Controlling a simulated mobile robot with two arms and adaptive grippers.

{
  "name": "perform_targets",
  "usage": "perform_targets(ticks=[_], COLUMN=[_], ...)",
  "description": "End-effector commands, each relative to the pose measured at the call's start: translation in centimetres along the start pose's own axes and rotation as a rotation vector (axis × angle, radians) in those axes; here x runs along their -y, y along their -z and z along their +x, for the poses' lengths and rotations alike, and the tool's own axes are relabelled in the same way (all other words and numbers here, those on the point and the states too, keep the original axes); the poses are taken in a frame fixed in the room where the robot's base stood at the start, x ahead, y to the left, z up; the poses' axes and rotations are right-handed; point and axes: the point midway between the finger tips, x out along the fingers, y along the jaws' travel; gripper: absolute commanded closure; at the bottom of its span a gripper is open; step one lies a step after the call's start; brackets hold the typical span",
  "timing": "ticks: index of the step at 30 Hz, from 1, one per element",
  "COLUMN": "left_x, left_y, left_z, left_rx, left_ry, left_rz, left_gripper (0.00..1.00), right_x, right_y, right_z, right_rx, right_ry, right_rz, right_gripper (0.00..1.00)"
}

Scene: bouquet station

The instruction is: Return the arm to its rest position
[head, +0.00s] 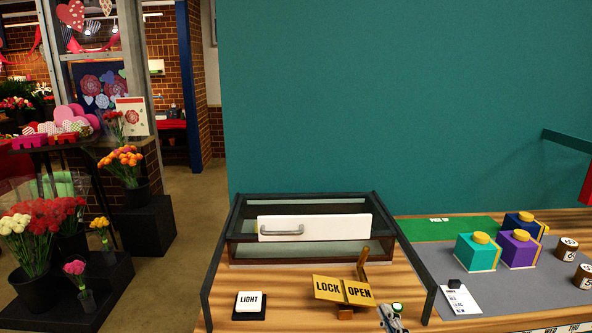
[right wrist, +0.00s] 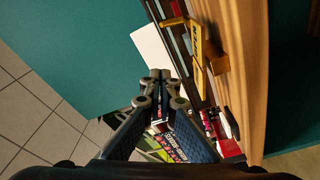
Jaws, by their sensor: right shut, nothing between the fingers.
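My right gripper (head: 393,317) shows at the bottom edge of the head view, just right of the yellow LOCK/OPEN sign. Most of its arm is out of the picture. In the right wrist view its two dark fingers (right wrist: 160,76) meet at the tips, shut with nothing between them. It appears apart from the sign and the lever. My left gripper is in neither view.
A glass-topped case with a white handled front (head: 330,226) stands behind the LOCK/OPEN sign (head: 343,291) and its upright lever (head: 363,262). A LIGHT button (head: 249,303) is at left. Gift boxes (head: 519,249) and brown pots (head: 566,248) stand right.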

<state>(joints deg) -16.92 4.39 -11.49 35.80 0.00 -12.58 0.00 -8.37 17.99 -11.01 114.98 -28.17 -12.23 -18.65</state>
Motion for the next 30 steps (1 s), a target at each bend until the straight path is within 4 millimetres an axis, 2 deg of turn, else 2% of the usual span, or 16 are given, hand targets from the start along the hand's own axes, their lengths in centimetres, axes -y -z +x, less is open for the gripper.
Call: perform_targets(ticks=[10, 17, 20, 23, 24, 26, 29, 30], left_x=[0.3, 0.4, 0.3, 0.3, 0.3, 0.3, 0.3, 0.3], left_y=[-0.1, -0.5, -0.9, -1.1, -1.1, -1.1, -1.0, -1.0], left_z=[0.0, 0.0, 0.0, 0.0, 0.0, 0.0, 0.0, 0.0], left_rx=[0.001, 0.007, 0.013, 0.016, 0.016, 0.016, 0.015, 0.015], left_ry=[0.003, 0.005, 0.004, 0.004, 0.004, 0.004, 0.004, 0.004], left_rz=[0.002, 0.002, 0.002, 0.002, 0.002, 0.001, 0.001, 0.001], left_gripper=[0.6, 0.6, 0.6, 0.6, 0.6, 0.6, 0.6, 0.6], right_x=[5.9, 12.1, 16.1, 21.7, 24.1, 27.6, 33.1, 35.2], right_y=[-4.3, -8.6, -11.2, -14.7, -16.0, -17.9, -20.6, -21.5], right_z=[-0.4, -1.7, -3.2, -5.9, -7.3, -9.8, -14.4, -16.5], right_rx=[0.09, 0.187, 0.253, 0.35, 0.394, 0.461, 0.575, 0.622], right_ry=[0.099, 0.196, 0.258, 0.34, 0.375, 0.426, 0.504, 0.534], right_rz=[0.077, 0.157, 0.21, 0.281, 0.315, 0.362, 0.44, 0.468], right_gripper=[1.0, 1.0, 1.0, 1.0, 1.0, 1.0, 1.0, 1.0])
